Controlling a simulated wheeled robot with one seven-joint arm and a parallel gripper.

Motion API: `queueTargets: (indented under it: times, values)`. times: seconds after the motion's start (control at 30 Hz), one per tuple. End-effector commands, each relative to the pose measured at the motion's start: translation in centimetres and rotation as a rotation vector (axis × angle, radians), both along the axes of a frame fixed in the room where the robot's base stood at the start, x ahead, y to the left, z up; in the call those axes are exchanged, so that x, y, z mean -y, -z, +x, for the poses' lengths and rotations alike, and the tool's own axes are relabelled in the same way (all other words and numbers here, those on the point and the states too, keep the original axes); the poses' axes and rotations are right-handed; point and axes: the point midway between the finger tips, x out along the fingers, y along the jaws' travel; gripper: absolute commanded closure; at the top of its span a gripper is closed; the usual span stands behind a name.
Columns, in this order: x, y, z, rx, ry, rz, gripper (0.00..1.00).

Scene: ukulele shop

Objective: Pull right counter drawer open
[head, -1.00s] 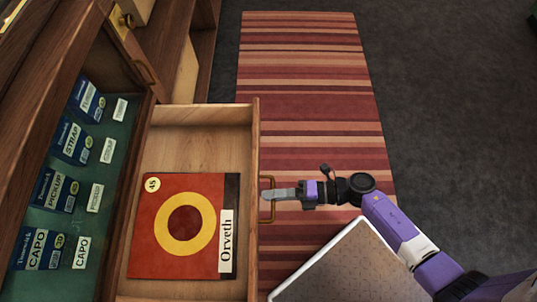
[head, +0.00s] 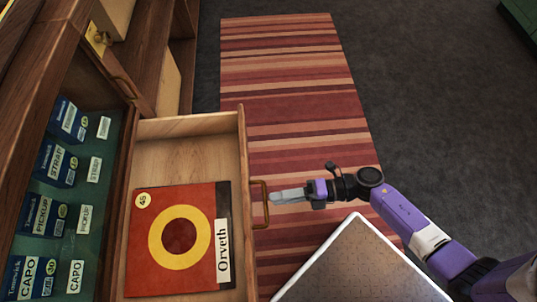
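The wooden counter drawer (head: 188,125) stands pulled out from the counter in the head view, with its inside in plain sight. A red record sleeve with a yellow ring (head: 180,240), labelled "Orveth", lies in it. The brass handle (head: 265,212) is on the drawer's front, at its right side in the picture. My gripper (head: 273,196) points left at the handle, its grey fingertips right beside the bar. They no longer visibly reach across it. The fingers overlap from this angle, so the gap between them cannot be made out.
A glass-fronted counter case with several blue boxes (head: 62,120) is at the left. A striped rug (head: 290,90) covers the floor beyond the drawer. Dark carpet (head: 430,100) at the right is clear.

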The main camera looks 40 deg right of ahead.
Motion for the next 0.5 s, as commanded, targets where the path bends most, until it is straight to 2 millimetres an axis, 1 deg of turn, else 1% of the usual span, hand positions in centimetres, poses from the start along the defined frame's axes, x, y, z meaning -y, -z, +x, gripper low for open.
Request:
queueTargets:
  times: [0.03,0.2,0.5]
  values:
    - [0.7,-0.1,-0.5,-0.001,0.0,-0.003,0.68]
    - [2.0,-0.5,-1.6,-0.001,0.0,-0.001,0.68]
    - [2.4,-0.6,-1.9,0.0,0.0,-0.001,0.68]
